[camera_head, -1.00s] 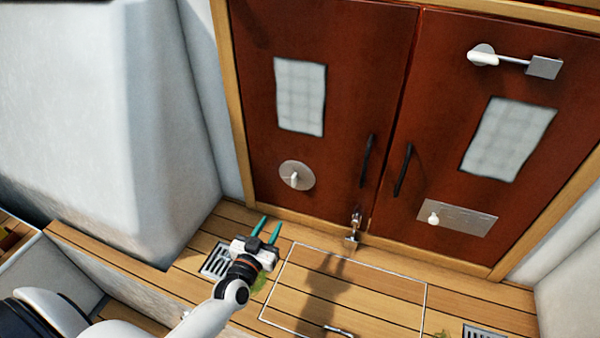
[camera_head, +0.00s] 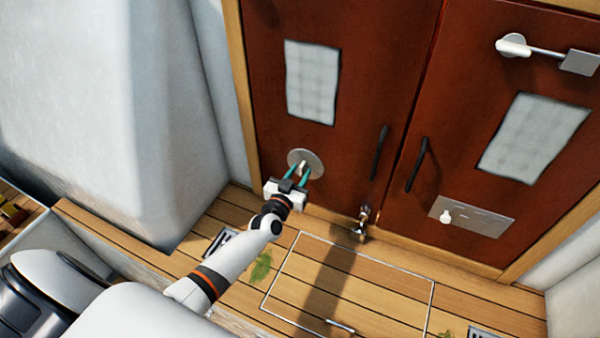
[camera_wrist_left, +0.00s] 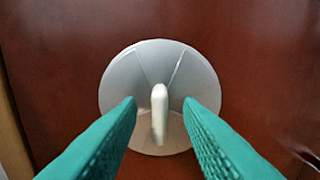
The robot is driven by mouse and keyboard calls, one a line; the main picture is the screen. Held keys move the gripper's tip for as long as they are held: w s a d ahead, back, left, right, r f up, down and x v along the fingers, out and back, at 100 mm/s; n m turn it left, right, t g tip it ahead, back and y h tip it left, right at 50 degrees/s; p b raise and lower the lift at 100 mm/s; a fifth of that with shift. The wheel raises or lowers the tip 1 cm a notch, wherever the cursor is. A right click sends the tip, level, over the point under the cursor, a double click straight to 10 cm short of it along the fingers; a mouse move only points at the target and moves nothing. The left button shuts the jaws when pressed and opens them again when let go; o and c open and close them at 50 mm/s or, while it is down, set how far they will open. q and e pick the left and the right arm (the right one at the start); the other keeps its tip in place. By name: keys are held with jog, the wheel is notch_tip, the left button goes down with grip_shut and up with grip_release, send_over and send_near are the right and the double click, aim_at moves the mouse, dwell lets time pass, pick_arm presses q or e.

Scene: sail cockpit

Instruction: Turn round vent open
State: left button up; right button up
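The round vent (camera_head: 318,158) is a grey metal disc low on the left red-brown door. In the left wrist view the round vent (camera_wrist_left: 125,75) shows seams between its segments and a pale upright knob (camera_wrist_left: 159,112) at its middle. My left gripper (camera_head: 302,171) is at the vent, in front of its lower part. Its two green fingers (camera_wrist_left: 160,110) are apart, one on each side of the knob, with a gap on both sides. It holds nothing. The fingers hide part of the vent in the head view. My right gripper is not in view.
The right door (camera_head: 465,120) carries a rectangular sliding plate (camera_head: 485,219) with a knob, and a latch (camera_head: 545,52) at the top. Black handles (camera_head: 378,153) and a padlock-like fitting (camera_head: 361,225) are near the middle. Wooden floor with a hatch (camera_head: 345,285) lies below.

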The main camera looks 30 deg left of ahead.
pick_arm(q)
jog(key=shift+w, duration=0.45)
jog(key=shift+c, duration=0.2)
grip_shut()
jog(key=shift+n, duration=0.3)
jog(key=n+b, duration=0.1)
jog(key=n, duration=0.3)
jog(key=shift+a+f, duration=0.1)
jog(key=shift+a, duration=0.05)
jog(key=shift+n+b, duration=0.65)
jog(key=shift+n, duration=1.55)
jog(key=shift+o, duration=0.2)
grip_release()
